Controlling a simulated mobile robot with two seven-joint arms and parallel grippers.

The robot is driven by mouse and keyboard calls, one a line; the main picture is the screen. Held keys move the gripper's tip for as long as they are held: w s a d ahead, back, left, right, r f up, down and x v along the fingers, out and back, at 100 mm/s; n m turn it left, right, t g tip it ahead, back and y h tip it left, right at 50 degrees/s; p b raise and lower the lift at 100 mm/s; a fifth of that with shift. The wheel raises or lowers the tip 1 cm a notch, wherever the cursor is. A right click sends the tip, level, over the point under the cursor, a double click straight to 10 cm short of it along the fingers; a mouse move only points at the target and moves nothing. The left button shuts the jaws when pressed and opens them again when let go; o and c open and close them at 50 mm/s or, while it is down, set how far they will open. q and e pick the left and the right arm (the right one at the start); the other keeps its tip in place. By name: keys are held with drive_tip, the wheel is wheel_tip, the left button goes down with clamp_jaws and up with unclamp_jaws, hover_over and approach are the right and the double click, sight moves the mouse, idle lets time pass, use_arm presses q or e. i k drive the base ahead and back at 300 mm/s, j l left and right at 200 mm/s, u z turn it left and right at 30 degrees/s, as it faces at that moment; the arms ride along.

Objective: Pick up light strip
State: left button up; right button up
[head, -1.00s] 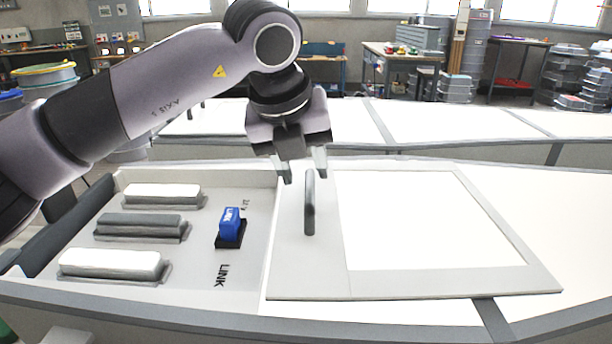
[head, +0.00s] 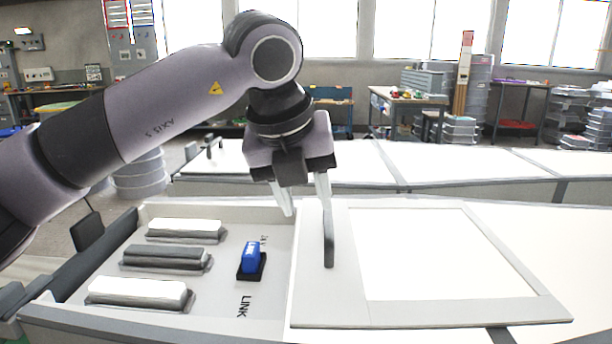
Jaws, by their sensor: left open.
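Strip-like bars lie in the left tray: a white one (head: 184,226) at the back, a dark grey one (head: 165,252) in the middle and another white one (head: 137,287) at the front. Each rests on a grey base. I cannot tell which is meant by the light strip. My left gripper (head: 306,207) points down, open and empty, right of the bars. Its fingers are near the top of an upright dark grey handle (head: 328,243) on a pale framed panel (head: 320,303). The right finger overlaps the handle in the picture; I cannot tell whether they touch. My right gripper is out of view.
The white surface (head: 560,250) right of the panel is clear. Workbenches and stacked bins stand far behind.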

sight(143, 255)
drive_tip(key=k+j, duration=0.6)
drive_tip(key=k, duration=0.15)
